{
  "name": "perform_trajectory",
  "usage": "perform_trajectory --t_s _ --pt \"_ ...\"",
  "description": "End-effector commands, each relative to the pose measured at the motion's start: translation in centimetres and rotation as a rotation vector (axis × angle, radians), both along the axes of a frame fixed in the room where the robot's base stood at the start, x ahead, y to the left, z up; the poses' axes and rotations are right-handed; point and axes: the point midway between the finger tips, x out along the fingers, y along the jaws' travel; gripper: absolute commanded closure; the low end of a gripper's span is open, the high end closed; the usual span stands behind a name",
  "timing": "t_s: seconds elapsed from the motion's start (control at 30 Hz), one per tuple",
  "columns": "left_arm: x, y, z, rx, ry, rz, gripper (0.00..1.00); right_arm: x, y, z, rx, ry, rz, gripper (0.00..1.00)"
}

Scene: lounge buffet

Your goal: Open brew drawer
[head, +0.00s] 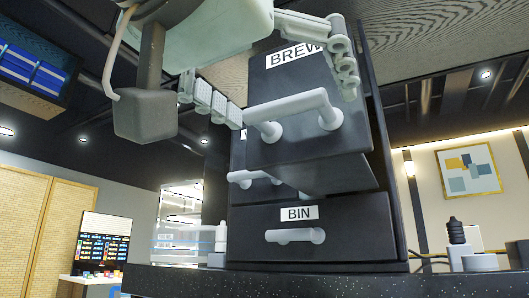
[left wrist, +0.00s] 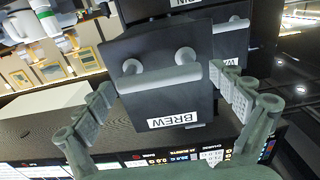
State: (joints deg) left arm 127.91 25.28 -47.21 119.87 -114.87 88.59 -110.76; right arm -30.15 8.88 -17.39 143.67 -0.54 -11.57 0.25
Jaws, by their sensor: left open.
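The brew drawer (head: 300,145) is a dark box front labelled BREW. In the head view it stands out well in front of the drawer faces below it. Its light grey bar handle (head: 287,106) runs across its front, and the handle also shows in the left wrist view (left wrist: 158,79). My left gripper (head: 291,104) is open, with one finger on either side of the handle. In the left wrist view my left gripper (left wrist: 160,82) shows gaps between both fingers and the handle ends; nothing is gripped. My right gripper is in neither view.
Below is a drawer labelled BIN (head: 345,222), closed. Another drawer handle (head: 253,178) shows partly behind the brew drawer. A dark counter (head: 270,284) carries the cabinet, with a small bottle (head: 221,236) at left and a dark-topped item (head: 457,232) at right.

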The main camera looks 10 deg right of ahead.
Motion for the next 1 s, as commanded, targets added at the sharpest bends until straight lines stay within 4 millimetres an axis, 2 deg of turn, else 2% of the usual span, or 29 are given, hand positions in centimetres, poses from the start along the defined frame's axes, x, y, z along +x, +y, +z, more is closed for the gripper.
perform_trajectory --t_s 0.17,0.5,0.63,0.8,1.0 --pt "0.0 0.0 0.9 -0.001 0.001 0.000 0.05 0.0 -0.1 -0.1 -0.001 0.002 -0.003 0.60" --pt "0.0 0.0 7.2 -0.003 -0.001 0.001 0.05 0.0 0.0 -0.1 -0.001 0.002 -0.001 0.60" --pt "0.0 0.0 8.9 -0.002 0.001 0.000 0.05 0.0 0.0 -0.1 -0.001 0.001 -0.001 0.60" --pt "0.0 0.0 10.0 0.000 0.000 0.000 0.05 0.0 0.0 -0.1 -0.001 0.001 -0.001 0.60" --pt "0.0 0.0 10.0 0.000 0.000 0.000 0.05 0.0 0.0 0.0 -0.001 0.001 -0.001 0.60"
